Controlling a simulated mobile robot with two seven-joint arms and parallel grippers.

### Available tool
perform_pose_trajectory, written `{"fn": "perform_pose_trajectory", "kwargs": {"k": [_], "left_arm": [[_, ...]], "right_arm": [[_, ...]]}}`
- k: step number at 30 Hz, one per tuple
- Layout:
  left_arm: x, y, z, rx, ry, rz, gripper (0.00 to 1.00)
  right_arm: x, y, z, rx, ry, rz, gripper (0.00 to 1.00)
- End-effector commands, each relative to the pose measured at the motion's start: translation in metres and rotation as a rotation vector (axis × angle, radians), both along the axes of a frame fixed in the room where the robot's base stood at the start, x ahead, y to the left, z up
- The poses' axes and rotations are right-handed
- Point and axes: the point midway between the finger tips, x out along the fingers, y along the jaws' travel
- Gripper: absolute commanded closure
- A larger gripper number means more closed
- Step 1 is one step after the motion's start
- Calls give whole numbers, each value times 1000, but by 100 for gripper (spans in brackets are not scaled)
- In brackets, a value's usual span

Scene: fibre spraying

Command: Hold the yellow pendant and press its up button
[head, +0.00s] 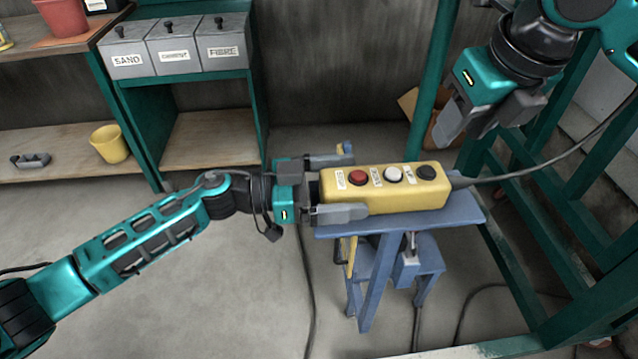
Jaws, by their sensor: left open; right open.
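The yellow pendant (385,203) lies on a small blue stand (455,212), its buttons facing up. A red button (358,177), a white button (393,174) and a black button (427,172) sit in a row from left to right. White labels stand beside them; the small print is hard to read. My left gripper (352,184) is open, with one finger on each side of the pendant's left end; I cannot tell whether they touch it. My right gripper (468,132) is open and empty, above and to the right of the pendant, clear of the buttons.
A dark cable (545,165) runs from the pendant's right end to the upper right. Green frame posts (430,75) stand behind and to the right. Shelves at the left hold grey bins (172,62), a yellow cup (110,144) and a red pot (63,17).

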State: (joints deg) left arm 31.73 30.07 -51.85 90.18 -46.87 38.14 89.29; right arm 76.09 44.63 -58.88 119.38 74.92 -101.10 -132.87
Motion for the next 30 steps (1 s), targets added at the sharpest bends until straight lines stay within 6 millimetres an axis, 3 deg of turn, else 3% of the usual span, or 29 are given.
{"fn": "perform_pose_trajectory", "kwargs": {"k": [11, 30], "left_arm": [[1, -4, 0, 0, 0, 0, 2], [1, -4, 0, 0, 0, 0, 63]], "right_arm": [[0, 0, 0, 0, 0, 0, 57], [0, 0, 0, 0, 0, 0, 57]]}}
